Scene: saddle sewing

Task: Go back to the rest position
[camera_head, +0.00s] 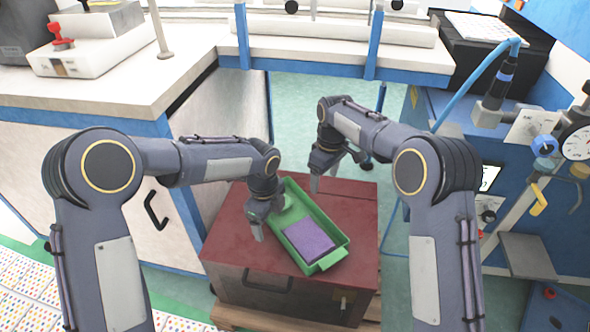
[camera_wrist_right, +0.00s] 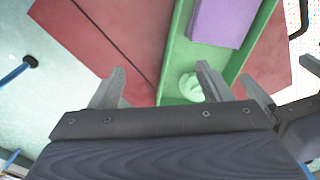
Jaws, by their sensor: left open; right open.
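My left gripper (camera_head: 268,222) is at the left side of the green tray (camera_head: 336,255), over the red box top, with its fingers pointing down. It is open and I see nothing held in it. My right gripper (camera_head: 325,175) is above the far right part of the red box, beyond the tray's far end. In the right wrist view its two fingers (camera_wrist_right: 158,88) are spread apart with nothing between them.
A purple block (camera_head: 309,241) and a small pale green piece (camera_wrist_right: 190,87) lie in the tray. The tray rests on a red-topped box (camera_head: 235,215). White workbenches (camera_head: 110,90) stand left and behind. A blue machine with a gauge (camera_head: 577,142) stands right.

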